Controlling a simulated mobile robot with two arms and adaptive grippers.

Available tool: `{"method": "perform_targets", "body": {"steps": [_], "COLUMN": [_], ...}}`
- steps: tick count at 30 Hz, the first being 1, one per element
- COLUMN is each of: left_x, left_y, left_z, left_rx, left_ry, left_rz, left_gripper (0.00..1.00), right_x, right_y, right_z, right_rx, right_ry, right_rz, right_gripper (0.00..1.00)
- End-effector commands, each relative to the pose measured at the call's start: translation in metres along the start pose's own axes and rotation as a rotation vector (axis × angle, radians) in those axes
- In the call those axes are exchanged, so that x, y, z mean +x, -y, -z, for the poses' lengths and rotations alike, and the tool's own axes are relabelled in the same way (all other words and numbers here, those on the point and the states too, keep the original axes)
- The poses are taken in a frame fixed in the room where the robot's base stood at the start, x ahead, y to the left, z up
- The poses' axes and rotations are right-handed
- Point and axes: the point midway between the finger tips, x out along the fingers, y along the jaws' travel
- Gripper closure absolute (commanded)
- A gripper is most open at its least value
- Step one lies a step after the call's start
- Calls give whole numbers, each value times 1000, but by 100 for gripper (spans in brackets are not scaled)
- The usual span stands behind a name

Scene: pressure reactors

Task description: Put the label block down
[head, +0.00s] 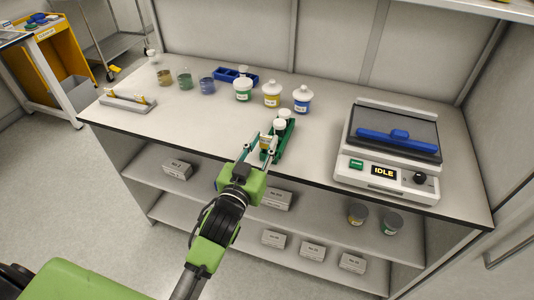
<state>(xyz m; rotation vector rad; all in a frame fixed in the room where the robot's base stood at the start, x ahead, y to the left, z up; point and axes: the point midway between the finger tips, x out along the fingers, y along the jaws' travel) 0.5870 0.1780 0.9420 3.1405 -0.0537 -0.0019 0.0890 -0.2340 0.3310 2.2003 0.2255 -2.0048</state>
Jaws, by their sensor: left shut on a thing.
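My left gripper (259,153) reaches over the front edge of the bench (330,130). It is shut on a small pale block with a yellowish label (267,143), which I take to be the label block. The fingers cover part of the block. The block is right beside a green rack (286,143) holding white-capped containers (280,124). I cannot tell whether the block touches the bench or the rack. My right gripper is not in view.
White-lidded jars with green (243,90), yellow (271,95) and blue (302,99) stand behind the rack. A blue tray (228,74) and small beakers (185,80) are farther left. A machine reading IDLE (384,171) stands right. Bare bench lies left of the gripper.

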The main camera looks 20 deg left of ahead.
Motion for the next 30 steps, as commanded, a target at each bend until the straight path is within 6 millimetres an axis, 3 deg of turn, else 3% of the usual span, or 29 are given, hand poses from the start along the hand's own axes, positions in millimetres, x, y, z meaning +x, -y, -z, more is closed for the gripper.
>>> {"method": "perform_targets", "body": {"steps": [5, 12, 24, 25, 27, 30], "left_x": [7, 9, 9, 9, 9, 9], "left_y": [-5, -8, -7, -7, -7, -7], "left_z": [-10, -41, -48, -48, -47, -47], "left_rx": [-1, 0, 0, 0, 0, 0], "left_ry": [-1, 1, -1, -1, -1, -1], "left_rz": [1, 0, 0, 0, 0, 0], "left_gripper": [85, 85, 85, 72, 58, 58], "right_x": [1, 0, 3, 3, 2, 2], "right_y": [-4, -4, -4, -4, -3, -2], "right_z": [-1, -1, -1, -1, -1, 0], "right_rx": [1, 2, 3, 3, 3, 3], "right_ry": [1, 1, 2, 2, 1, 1], "right_rz": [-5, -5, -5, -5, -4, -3], "right_gripper": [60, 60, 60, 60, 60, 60]}}
